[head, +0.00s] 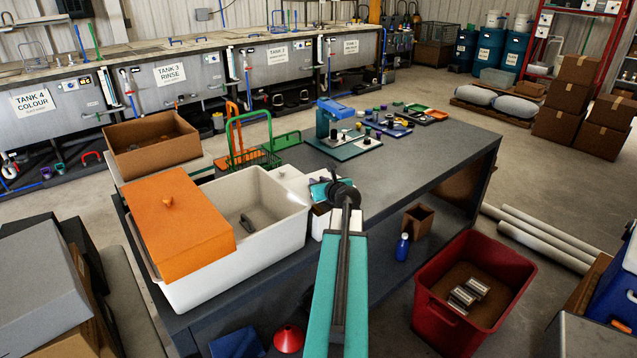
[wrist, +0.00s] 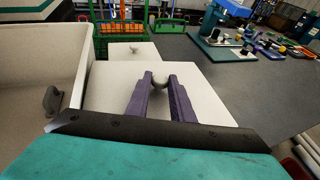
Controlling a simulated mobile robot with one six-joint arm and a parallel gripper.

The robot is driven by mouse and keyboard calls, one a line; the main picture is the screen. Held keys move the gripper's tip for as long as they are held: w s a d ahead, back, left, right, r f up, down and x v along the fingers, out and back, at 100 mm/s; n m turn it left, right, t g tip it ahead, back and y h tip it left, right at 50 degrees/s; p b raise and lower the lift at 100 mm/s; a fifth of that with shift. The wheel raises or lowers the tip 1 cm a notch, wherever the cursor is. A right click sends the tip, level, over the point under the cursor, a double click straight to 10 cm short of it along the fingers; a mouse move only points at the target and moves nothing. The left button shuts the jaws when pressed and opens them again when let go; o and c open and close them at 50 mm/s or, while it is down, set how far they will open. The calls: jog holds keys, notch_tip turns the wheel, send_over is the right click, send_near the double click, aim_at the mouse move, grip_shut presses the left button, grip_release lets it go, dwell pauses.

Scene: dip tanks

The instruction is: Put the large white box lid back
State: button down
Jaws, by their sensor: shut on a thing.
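The large white box (head: 275,243) stands open on the near left part of the dark table, with a small dark grey item (head: 246,220) inside. It also shows at the left of the wrist view (wrist: 40,75). My gripper (wrist: 160,79) is shut on the round knob of a flat white lid (wrist: 208,95), just right of the box. In the head view my arm hides most of this lid (head: 319,224); I cannot tell whether it touches the table. A smaller white lid (wrist: 122,61) with its own knob lies beyond it.
An orange knobbed cover (head: 175,225) sits over the left part of the white box. A brown open box (head: 150,145) and a green wire basket (head: 255,158) stand behind. A blue-and-teal device (head: 335,125) stands farther back.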

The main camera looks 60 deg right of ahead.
jog(key=shift+f, duration=0.4)
jog(key=c, duration=1.5)
grip_release()
jog(key=shift+c, duration=0.2)
jog(key=shift+r, duration=0.1)
jog(key=shift+r, duration=0.45)
jog(key=shift+b+v, duration=0.7)
jog(key=shift+v, duration=2.45)
jog(key=shift+s+a+b, duration=0.1)
jog(key=shift+b, duration=0.65)
jog(key=shift+b, duration=0.3)
